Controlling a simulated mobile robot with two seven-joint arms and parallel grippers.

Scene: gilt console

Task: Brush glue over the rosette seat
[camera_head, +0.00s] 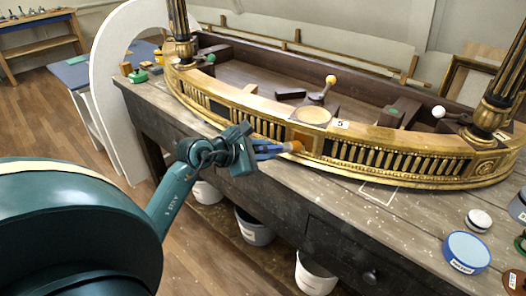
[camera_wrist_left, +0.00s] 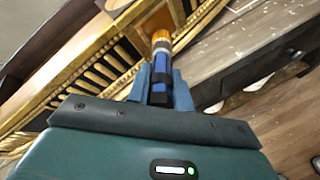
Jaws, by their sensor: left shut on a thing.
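The gilt console (camera_head: 400,160) lies on the workbench, its curved, fluted front facing me. A plain orange-brown square patch, apparently the rosette seat (camera_head: 303,130), breaks the fluting near the middle of the front. My left gripper (camera_head: 262,151) is shut on a brush with a dark and blue handle (camera_wrist_left: 160,72). The brush's orange-tan head (camera_head: 295,146) is at the lower part of the patch; I cannot tell whether it touches. In the left wrist view the brush points away from my left gripper (camera_wrist_left: 157,88) toward the gilt front (camera_wrist_left: 95,70). My right gripper is out of view.
A blue-lidded labelled tub (camera_head: 466,250) and a small white-topped jar (camera_head: 478,220) stand at the bench's right. Ball-ended clamps (camera_head: 330,82) sit on the console's top. Gilt columns (camera_head: 180,35) rise at both ends. Buckets (camera_head: 254,226) stand below; the bench front edge is near my arm.

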